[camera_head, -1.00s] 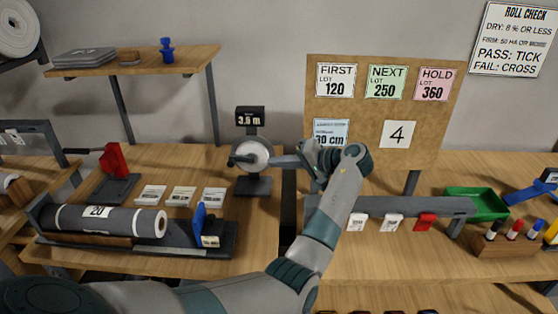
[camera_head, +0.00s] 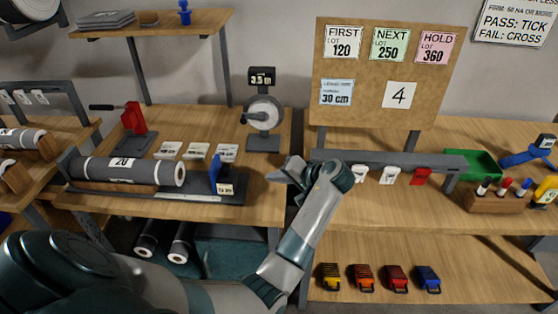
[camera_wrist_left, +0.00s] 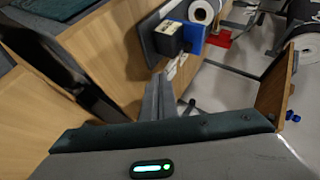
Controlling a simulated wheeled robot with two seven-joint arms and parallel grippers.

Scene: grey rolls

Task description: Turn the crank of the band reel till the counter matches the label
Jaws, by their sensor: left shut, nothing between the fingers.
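The band reel (camera_head: 263,114), a pale disc on a dark stand, stands at the back right of the left bench. Its dark crank (camera_head: 247,118) points left in the head view. The counter (camera_head: 262,77) above it seems to read 3.5 m; the digit after the point is small. A pale blue label (camera_head: 337,93) on the board reads 30 cm; its upper lines are too small to read. My left gripper (camera_head: 278,172) is shut and empty, below and right of the reel, clear of the crank. Its fingers show in the left wrist view (camera_wrist_left: 160,98). My right gripper is out of view.
A grey roll (camera_head: 125,171) marked 20 lies in a cradle, with a blue stop (camera_head: 215,174) at its right. A red clamp-like tool (camera_head: 133,117) stands behind. A grey rail (camera_head: 390,160) with tags runs along the right bench, beside my left forearm.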

